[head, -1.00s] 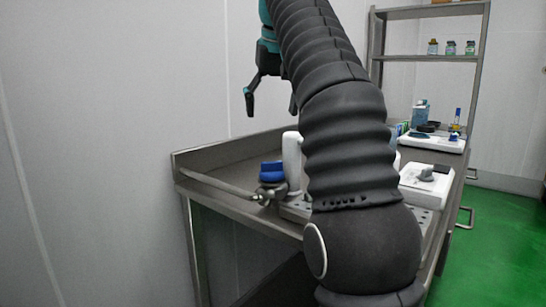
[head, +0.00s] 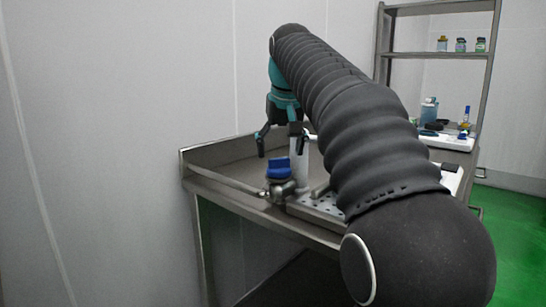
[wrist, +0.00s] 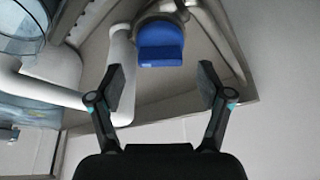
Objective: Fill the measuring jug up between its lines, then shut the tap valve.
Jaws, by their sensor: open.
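The tap valve has a blue handle (head: 279,169) on a grey metal body (head: 281,189) at the table's near edge. My gripper (head: 281,146) is open and empty, just above and behind the handle in the head view. In the wrist view, my gripper (wrist: 164,88) has its fingers spread, with the blue handle (wrist: 160,45) beyond and between the fingertips, apart from both. A clear, bluish round vessel (wrist: 22,112), which looks like the measuring jug, is cut off at the left edge. Its lines and fill level cannot be read. My arm hides much of the table in the head view.
A white upright pipe (head: 300,164) stands right beside the valve; it also shows left of the handle in the wrist view (wrist: 122,52). A perforated metal tray (head: 312,204) lies right of the valve. Bottles stand on shelves (head: 435,54) at the back.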

